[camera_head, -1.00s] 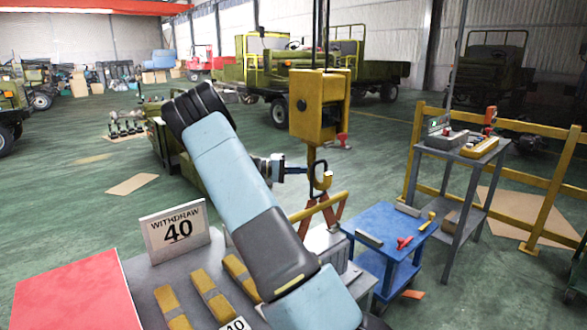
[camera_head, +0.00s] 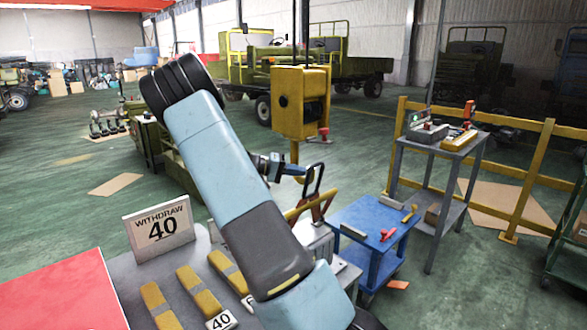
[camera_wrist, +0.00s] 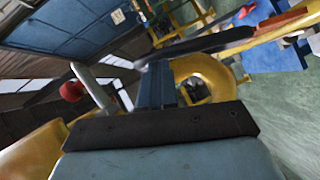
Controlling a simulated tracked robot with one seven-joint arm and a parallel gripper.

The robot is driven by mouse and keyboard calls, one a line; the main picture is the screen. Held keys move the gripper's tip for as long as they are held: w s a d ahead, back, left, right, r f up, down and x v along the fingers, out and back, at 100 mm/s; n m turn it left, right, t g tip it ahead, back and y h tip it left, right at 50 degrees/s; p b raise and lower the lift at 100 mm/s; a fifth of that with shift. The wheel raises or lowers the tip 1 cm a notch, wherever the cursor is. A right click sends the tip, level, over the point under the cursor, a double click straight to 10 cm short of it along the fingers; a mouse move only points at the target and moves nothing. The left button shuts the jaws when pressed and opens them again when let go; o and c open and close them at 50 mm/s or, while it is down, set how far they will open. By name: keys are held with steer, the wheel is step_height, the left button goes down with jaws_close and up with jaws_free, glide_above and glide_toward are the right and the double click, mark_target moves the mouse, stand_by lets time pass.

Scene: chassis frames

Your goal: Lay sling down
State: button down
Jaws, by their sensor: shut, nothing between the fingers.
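Several folded yellow slings (camera_head: 203,290) lie on the grey table at lower left. A dark loop (camera_head: 319,178) with red-brown straps (camera_head: 325,208) below it stands over a grey block (camera_head: 318,240); this looks like a sling. The yellow hoist (camera_head: 301,103) hangs above, and its hook (camera_head: 298,181) is just left of the loop. My gripper (camera_head: 302,170) is shut at the loop's upper left, with nothing seen between its fingers. In the wrist view, the fingers (camera_wrist: 158,85) are in front of the yellow hook (camera_wrist: 205,70) and a dark bar. Whether they touch is unclear.
A blue cart (camera_head: 375,225) with tools stands right of the block. A grey stand (camera_head: 440,145) and a yellow railing (camera_head: 520,125) are farther right. Green floor is open behind.

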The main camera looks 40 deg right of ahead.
steer(key=s+d+f+m+t+y, duration=0.1)
steer(key=s+f, duration=0.3)
steer(key=s, duration=0.5)
steer(key=s+d+f+m+t+y, duration=0.1)
steer(key=s+f+m, duration=0.1)
steer(key=s+f, duration=0.3)
steer(key=shift+s+d, duration=0.25)
steer(key=shift+s, duration=1.8)
steer(key=shift+f, duration=0.15)
steer(key=w+a+r, duration=0.5)
steer(key=a+r, duration=0.3)
steer(key=a, duration=0.1)
steer(key=shift+a+r, duration=0.25)
steer(key=shift+r, duration=0.1)
